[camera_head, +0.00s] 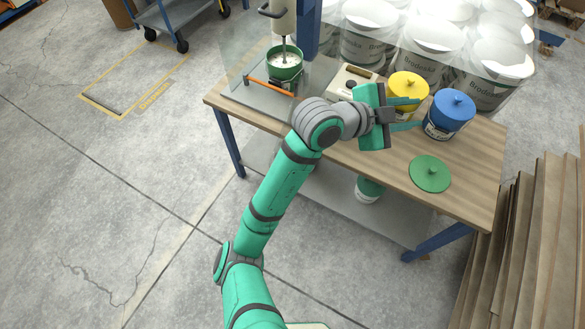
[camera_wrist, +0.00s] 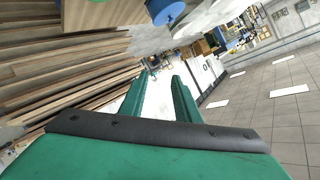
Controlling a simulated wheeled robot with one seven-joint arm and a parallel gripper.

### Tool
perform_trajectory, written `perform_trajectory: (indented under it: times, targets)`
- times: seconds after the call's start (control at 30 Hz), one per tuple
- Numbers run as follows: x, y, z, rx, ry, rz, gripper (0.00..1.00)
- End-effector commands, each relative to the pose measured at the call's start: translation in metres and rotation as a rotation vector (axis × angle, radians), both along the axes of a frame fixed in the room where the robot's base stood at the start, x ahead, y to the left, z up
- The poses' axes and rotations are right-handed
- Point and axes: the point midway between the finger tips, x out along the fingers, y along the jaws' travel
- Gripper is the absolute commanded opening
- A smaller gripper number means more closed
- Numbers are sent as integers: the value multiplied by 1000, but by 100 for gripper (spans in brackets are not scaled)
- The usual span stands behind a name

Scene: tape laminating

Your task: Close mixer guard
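The mixer (camera_head: 283,22) stands at the back left of the wooden table, with its shaft down in a green pot (camera_head: 284,66) of white material. A clear, see-through guard (camera_head: 243,48) shows as a faint panel around and left of the mixer; its exact edges and position are hard to tell. An orange bar (camera_head: 271,87) lies in front of the pot, apparently at the guard's lower edge. My gripper (camera_head: 412,113) is open and empty, right of the mixer and in front of the yellow-lidded bucket. The wrist view shows its two green fingers (camera_wrist: 162,88) apart with nothing between them.
A yellow-lidded bucket (camera_head: 408,88) and a blue-lidded bucket (camera_head: 450,112) stand close to my gripper. A white device (camera_head: 351,82) sits between mixer and buckets. A green lid (camera_head: 430,173) lies near the table's (camera_head: 467,172) right end. Wrapped white buckets (camera_head: 432,35) stand behind.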

Motion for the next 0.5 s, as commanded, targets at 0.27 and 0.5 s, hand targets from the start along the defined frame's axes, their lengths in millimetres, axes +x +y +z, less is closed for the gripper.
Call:
perform_trajectory:
  times: [0.27,0.5]
  targets:
    - [-10,45,-30,388,-55,-170,29]
    - [-21,112,-58,734,-39,-312,29]
